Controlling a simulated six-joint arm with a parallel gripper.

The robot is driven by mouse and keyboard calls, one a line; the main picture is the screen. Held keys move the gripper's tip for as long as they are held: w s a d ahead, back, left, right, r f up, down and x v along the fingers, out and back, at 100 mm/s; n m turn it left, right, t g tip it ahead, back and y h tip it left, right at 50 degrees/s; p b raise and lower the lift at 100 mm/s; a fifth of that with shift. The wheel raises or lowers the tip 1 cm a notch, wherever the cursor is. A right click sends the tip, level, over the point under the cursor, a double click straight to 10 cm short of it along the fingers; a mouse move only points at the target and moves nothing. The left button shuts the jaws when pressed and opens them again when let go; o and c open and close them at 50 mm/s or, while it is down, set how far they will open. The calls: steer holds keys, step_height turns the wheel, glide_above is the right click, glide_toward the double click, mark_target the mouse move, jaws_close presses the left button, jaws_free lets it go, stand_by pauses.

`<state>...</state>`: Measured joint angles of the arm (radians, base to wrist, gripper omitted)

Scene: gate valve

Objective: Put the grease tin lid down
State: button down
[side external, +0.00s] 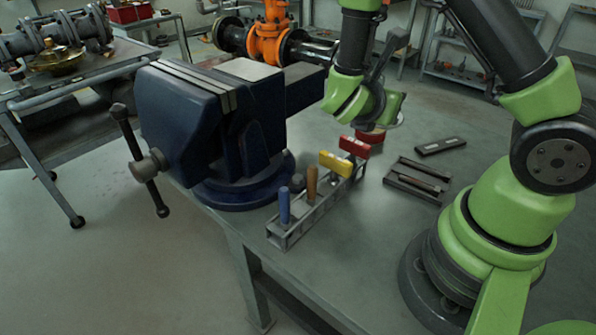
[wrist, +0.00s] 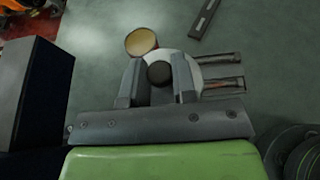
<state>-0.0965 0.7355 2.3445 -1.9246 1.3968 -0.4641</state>
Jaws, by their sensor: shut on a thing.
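My gripper (wrist: 158,68) is shut on the dark round knob (wrist: 160,74) of the grease tin lid. The lid is a pale grey disc (wrist: 211,70) under the fingers in the wrist view, partly hidden by them. In the side view its pale edge (side external: 398,123) shows beside my wrist, seemingly above the bench. The open grease tin (wrist: 141,41), with tan grease inside, stands just ahead and left of the lid in the wrist view. Its red side (side external: 371,136) shows below my gripper in the side view. The fingers are mostly hidden in the side view.
A tray with slim dark tools (side external: 413,184) lies near the lid, with a dark flat bar (side external: 440,146) beyond it. A rack of coloured handles (side external: 300,220) and a big blue vise (side external: 215,120) stand to the left. Bare bench (wrist: 270,60) lies right of the tray in the wrist view.

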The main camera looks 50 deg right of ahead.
steer(key=w+a+r+n+t+y, duration=0.1)
steer(key=w+a+r+n+t, duration=0.1)
steer(key=w+a+n+t, duration=0.3)
steer(key=w+a+r+n+t+y, duration=0.1)
steer(key=a+r+n+t+y, duration=0.1)
steer(key=a, duration=0.6)
step_height(320, 180, up, 7)
steer(key=w+d+m+g+h, duration=0.1)
steer(key=w+d+m, duration=0.1)
steer(key=w+d, duration=0.85)
steer(key=d+m+g+h, duration=0.1)
steer(key=d+g, duration=0.1)
steer(key=d, duration=2)
steer(key=shift+s+a+f, duration=0.1)
steer(key=shift+s+f, duration=0.05)
steer(key=shift+f, duration=3.7)
steer(key=shift+s+a+f, duration=0.1)
steer(key=shift+f, duration=3.8)
steer(key=shift+s+a+f, duration=0.1)
steer(key=shift+s+f, duration=0.05)
steer(key=shift+f, duration=3.7)
steer(key=shift+f, duration=0.1)
steer(key=shift+f, duration=0.4)
